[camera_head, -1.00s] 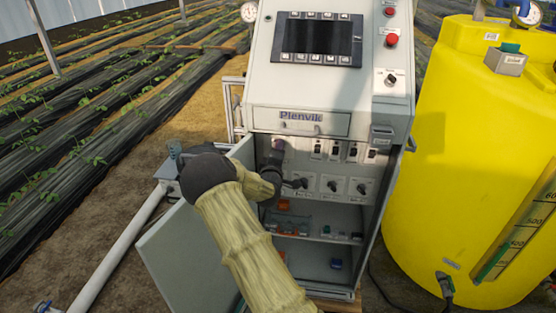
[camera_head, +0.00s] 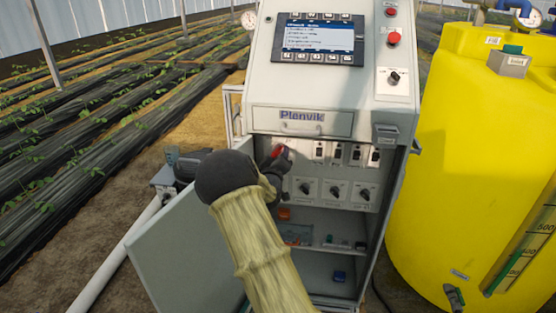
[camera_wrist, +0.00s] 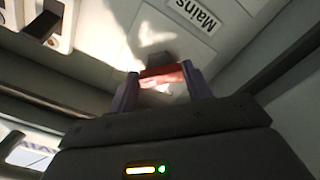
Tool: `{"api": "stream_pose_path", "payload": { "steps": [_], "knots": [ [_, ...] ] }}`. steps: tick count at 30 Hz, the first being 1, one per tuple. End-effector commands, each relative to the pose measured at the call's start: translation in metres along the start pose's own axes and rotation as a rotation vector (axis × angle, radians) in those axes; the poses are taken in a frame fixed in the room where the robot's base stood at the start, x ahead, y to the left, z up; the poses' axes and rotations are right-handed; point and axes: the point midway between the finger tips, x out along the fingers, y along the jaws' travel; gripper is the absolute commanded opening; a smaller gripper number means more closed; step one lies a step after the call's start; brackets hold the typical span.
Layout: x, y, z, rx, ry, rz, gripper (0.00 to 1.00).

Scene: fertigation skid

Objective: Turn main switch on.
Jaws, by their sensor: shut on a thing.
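The main switch (camera_wrist: 162,76) shows a red handle in the wrist view, below a label reading "Mains" (camera_wrist: 196,14). My gripper (camera_wrist: 163,88) is shut on this red handle, one finger on each side of it. In the head view the red of the switch (camera_head: 278,152) shows at the upper left inside the open cabinet, with my gripper (camera_head: 277,163) at it. My gripper and wrist hide much of the switch there. The display (camera_head: 318,38) on the cabinet above is lit, with a blue header and lines of text.
Several breakers (camera_head: 337,153) and a row of rotary switches (camera_head: 334,190) sit right of my gripper. The cabinet door (camera_head: 185,250) hangs open at the left. A shelf (camera_head: 325,246) holds small parts below. A yellow tank (camera_head: 475,170) stands at the right.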

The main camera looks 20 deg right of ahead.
Motion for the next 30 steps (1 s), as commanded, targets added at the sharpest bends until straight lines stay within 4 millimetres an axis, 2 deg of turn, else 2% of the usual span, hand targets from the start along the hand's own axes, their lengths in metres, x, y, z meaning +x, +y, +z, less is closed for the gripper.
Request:
{"api": "stream_pose_path", "payload": {
  "steps": [10,11,13,14,24,30],
  "knots": [
    [-0.001,-0.002,0.003,0.004,-0.007,-0.004,0.27],
    [-0.001,-0.002,0.003,0.004,-0.007,-0.004,0.55],
    [-0.001,-0.002,0.002,0.004,-0.006,-0.003,0.69],
    [-0.001,-0.002,0.002,0.004,-0.005,-0.003,0.71],
    [-0.002,-0.001,0.001,0.003,-0.003,-0.002,0.71],
    [-0.02,-0.001,0.0,0.004,-0.002,-0.002,0.71]
  ]
}}
